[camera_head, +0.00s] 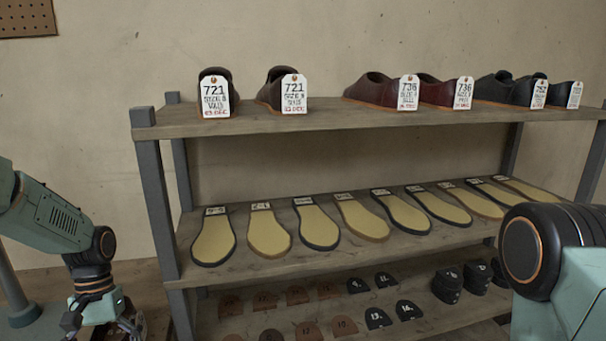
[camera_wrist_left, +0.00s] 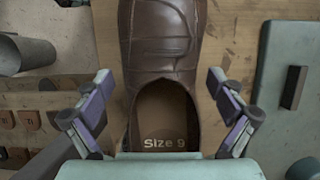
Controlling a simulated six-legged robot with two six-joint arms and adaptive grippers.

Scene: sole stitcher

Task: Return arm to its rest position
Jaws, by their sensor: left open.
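My left arm (camera_head: 50,215) comes in from the left, bent downward at the wrist. Its gripper (camera_head: 103,322) hangs low in front of the rack's left side, near the picture's bottom edge. In the left wrist view the fingers of this gripper (camera_wrist_left: 160,80) are spread apart. A brown leather shoe (camera_wrist_left: 165,50) marked "Size 9" inside lies below and between them, on a wooden surface. I see no finger closed on it. My right arm (camera_head: 545,250) shows only as a large joint at the lower right; its gripper is outside the picture.
A shelf rack (camera_head: 160,200) stands ahead, with tagged shoes (camera_head: 290,90) on top, pale soles (camera_head: 268,230) in the middle and heel pieces (camera_head: 345,325) below. In the wrist view a grey cylinder (camera_wrist_left: 25,55) is left of the shoe, a teal block (camera_wrist_left: 285,100) right.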

